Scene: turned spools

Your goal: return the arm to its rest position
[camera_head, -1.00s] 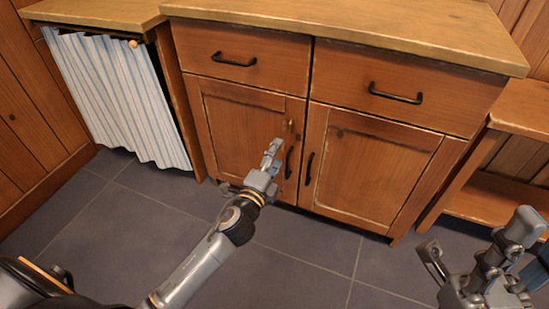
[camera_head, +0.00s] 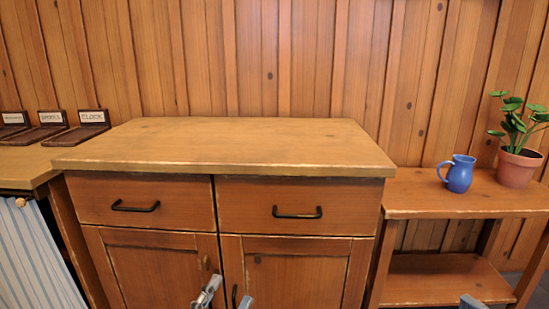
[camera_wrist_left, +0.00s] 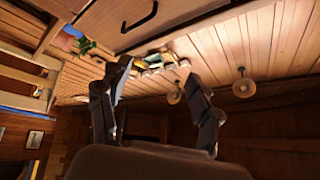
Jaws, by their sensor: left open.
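My left gripper (camera_head: 226,297) shows at the bottom edge of the head view, in front of the cabinet's lower doors. Only its fingertips show there, spread apart with nothing between them. In the left wrist view the two dark fingers (camera_wrist_left: 155,68) stand wide apart and hold nothing. A small grey tip of my right gripper (camera_head: 473,301) shows at the bottom right of the head view. The rest of my right arm is out of view, and its jaws cannot be judged.
The wooden cabinet (camera_head: 250,145) has a bare top, two shut drawers and two shut doors. A blue mug (camera_head: 460,174) and potted plant (camera_head: 517,165) stand on the right side shelf. Labelled dark trays (camera_head: 85,127) sit on the left counter above a striped curtain (camera_head: 38,265).

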